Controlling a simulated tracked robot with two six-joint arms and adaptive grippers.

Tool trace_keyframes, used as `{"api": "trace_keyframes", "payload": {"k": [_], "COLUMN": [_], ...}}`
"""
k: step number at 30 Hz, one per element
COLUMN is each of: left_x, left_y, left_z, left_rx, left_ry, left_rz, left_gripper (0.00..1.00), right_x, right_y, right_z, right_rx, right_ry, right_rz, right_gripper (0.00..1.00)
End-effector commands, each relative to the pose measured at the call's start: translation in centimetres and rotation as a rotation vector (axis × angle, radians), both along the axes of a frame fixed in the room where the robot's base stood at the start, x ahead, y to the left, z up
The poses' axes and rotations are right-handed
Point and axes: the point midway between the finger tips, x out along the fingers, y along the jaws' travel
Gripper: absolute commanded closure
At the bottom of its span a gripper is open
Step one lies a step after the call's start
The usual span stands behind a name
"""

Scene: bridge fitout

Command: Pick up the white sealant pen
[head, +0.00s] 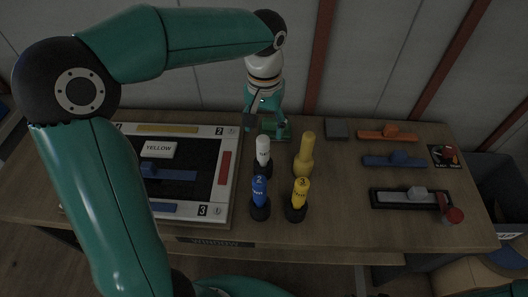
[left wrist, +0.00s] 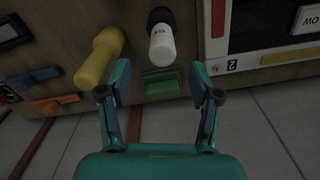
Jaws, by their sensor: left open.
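The white sealant pen (head: 263,149) stands upright in a dark base on the wooden table, right of the framed board. In the left wrist view the white pen (left wrist: 162,46) appears just beyond the fingertips, roughly between their lines, with its dark base at the top. My left gripper (head: 266,125) is behind the pen at the table's far side. In the left wrist view this gripper (left wrist: 160,82) is open, with nothing between its fingers. My right gripper is not in view.
A blue pen (head: 260,191), a yellow pen (head: 298,192) and a yellow bottle-like object (head: 305,158) stand close by. A green block (left wrist: 162,84) lies near the fingertips. The framed board (head: 225,195) is at left; orange (head: 386,135) and blue (head: 395,160) pieces lie right.

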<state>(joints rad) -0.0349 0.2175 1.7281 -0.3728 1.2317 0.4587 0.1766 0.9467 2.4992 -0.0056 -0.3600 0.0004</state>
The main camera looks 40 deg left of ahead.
Motion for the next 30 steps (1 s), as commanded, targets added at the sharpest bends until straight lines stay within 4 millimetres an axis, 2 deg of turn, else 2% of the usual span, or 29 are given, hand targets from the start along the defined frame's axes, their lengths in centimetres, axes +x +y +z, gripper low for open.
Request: {"api": "trace_keyframes", "payload": {"k": [1, 4, 14, 21, 24, 30], "left_x": [-0.1, 0.0, 0.0, 0.0, 0.0, 0.0], "left_y": [0.0, -0.1, 0.0, 0.2, 0.1, 0.1], "left_z": [-1.1, -2.7, -5.0, -8.3, -9.0, -9.2], "left_rx": [0.000, 0.000, 0.000, 0.000, -0.001, -0.001], "left_ry": [0.006, 0.004, 0.003, 0.004, 0.002, 0.000], "left_rz": [-0.001, -0.003, -0.003, -0.006, -0.006, -0.005], "left_gripper": [0.37, 0.37, 0.37, 0.37, 0.37, 0.37], "right_x": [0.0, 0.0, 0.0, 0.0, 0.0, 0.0], "right_y": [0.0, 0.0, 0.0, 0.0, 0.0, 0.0], "right_z": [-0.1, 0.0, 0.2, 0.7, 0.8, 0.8], "right_rx": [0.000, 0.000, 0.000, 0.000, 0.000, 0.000], "right_ry": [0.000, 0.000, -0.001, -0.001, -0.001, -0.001], "right_rz": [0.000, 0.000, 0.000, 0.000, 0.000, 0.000], "right_gripper": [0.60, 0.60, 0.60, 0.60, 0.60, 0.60]}}
